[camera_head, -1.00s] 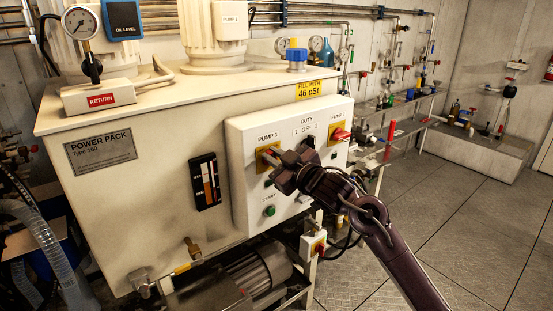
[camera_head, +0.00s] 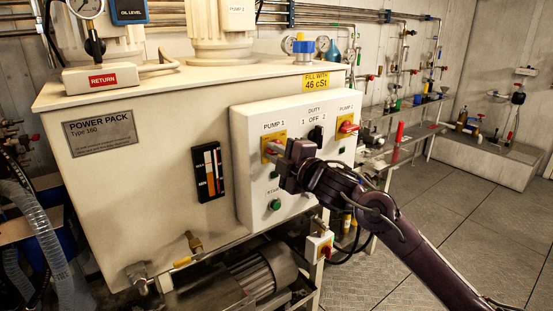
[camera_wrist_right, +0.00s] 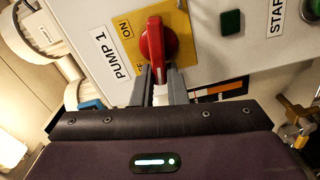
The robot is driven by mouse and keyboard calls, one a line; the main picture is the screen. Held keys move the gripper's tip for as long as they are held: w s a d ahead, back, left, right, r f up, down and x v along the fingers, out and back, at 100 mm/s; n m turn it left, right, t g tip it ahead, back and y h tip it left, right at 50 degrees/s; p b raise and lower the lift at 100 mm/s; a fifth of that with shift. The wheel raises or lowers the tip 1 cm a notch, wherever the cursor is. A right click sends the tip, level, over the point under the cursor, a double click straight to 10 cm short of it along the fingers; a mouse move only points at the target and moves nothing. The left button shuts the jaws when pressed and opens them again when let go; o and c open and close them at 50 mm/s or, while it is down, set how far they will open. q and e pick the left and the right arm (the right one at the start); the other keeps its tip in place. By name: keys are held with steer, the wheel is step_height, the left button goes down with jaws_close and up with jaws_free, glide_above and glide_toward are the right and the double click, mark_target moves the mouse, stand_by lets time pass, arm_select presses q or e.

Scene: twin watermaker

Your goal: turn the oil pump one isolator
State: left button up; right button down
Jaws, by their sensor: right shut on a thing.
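The Pump 1 isolator is a red rotary handle (camera_wrist_right: 153,45) on a yellow plate (camera_head: 273,146), at the left of the white control panel (camera_head: 247,170). In the right wrist view the handle lies along the line of my fingers, and its near end is between them. The plate shows "ON"; the lettering beside the fingers is partly covered. My right gripper (camera_head: 272,152) is shut on the handle; its two grey fingers show in the right wrist view (camera_wrist_right: 160,85). In the head view my gripper hides most of the handle. My left gripper is not in view.
A second red isolator (camera_head: 347,127), labelled Pump 2, is at the panel's right. A green start button (camera_head: 276,205) is below. A motor (camera_head: 262,272) sits under the tank. Floor at the right is clear.

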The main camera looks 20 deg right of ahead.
steer(key=shift+f+n+b, duration=0.35)
steer(key=shift+n+b, duration=0.35)
steer(key=shift+n, duration=0.4)
steer(key=c, duration=1.4)
jaws_free()
steer(key=shift+c, duration=0.2)
